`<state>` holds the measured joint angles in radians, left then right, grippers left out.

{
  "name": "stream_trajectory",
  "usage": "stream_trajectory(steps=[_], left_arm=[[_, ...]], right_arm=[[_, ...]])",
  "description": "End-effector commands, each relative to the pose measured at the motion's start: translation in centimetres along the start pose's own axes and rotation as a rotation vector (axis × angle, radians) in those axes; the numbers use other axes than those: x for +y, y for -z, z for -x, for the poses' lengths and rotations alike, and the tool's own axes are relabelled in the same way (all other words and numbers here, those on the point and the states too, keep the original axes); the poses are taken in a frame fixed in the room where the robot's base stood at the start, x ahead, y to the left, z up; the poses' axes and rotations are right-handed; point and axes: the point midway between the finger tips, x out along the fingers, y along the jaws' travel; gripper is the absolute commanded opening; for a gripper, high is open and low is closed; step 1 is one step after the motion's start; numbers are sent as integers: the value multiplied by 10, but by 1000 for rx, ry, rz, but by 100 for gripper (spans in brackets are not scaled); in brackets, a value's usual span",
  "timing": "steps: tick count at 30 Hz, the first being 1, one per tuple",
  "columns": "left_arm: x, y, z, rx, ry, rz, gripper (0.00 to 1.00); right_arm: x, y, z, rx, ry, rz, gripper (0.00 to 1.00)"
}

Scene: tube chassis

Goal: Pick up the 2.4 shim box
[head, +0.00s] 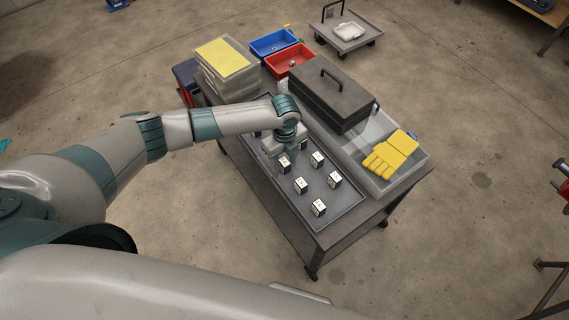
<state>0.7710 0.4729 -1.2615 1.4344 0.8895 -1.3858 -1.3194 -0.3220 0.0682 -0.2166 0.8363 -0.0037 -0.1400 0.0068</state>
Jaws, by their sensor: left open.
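Several small black-and-white shim boxes stand upright in a shallow grey tray (345,208) on the cart. One box (284,165) is right by my left gripper. Others are a box (317,159) to its right, a box (334,180), a box (300,186) and a front box (319,208). Their labels are too small to read, so I cannot tell which is the 2.4 one. My left gripper (285,154) is open, pointing down over the tray's middle. It hides part of the tray; whether it touches the nearest box I cannot tell. My right gripper is out of view.
On the cart (310,238), a black toolbox (330,96) and a clear bin with yellow gloves (390,153) line the tray's right side. A blue bin (273,42), a red bin (290,62) and stacked cases with a yellow top (222,57) stand behind.

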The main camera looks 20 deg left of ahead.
Motion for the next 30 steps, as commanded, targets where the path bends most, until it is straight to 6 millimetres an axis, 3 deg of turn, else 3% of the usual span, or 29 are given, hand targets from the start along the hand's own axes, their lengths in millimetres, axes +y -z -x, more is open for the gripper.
stream_trajectory(steps=[16,22,30], left_arm=[[0,0,-5,0,1,0,44],[0,0,-4,0,1,0,0],[0,0,-4,0,1,0,0]], right_arm=[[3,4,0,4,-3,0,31],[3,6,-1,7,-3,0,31],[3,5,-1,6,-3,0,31]])
